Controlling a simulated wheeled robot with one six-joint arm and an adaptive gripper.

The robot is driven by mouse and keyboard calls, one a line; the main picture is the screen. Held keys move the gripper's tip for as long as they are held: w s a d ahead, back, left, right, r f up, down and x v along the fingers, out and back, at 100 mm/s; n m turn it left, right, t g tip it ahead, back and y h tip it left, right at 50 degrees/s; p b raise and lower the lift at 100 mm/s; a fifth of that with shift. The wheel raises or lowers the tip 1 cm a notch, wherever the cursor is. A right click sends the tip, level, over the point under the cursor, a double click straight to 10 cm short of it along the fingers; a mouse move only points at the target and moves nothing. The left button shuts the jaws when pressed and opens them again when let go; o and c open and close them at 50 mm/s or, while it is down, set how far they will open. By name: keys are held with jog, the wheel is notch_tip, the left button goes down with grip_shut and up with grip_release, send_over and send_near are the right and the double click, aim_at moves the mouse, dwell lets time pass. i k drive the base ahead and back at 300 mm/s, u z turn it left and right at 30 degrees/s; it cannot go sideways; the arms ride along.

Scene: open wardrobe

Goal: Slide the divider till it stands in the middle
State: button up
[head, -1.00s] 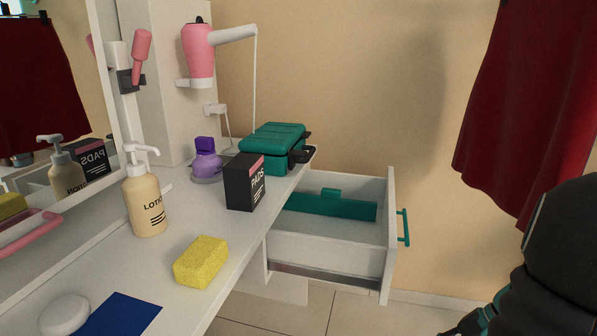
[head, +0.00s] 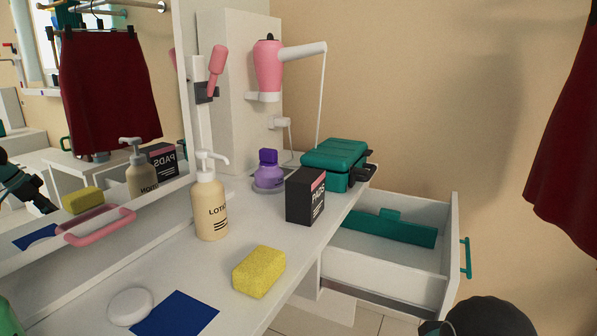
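The teal divider (head: 392,228) is a low panel with a small raised tab on its top edge.
The drawer front has a teal handle (head: 466,258). On the counter stand a black pads box (head: 305,197), a teal case (head: 335,160), a lotion bottle (head: 211,210), a purple bottle (head: 268,170) and a yellow sponge (head: 259,271). A red garment (head: 572,150) hangs at right.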

aim_at(388, 225)
jog(key=k, duration=1.25)
jog(key=z, duration=0.85)
jog(key=i, duration=0.65)
jog(key=z, duration=0.55)
jog(key=i, duration=0.65)
jog(key=u, duration=0.85)
jog(key=i, duration=0.6)
jog(key=u, duration=0.65)
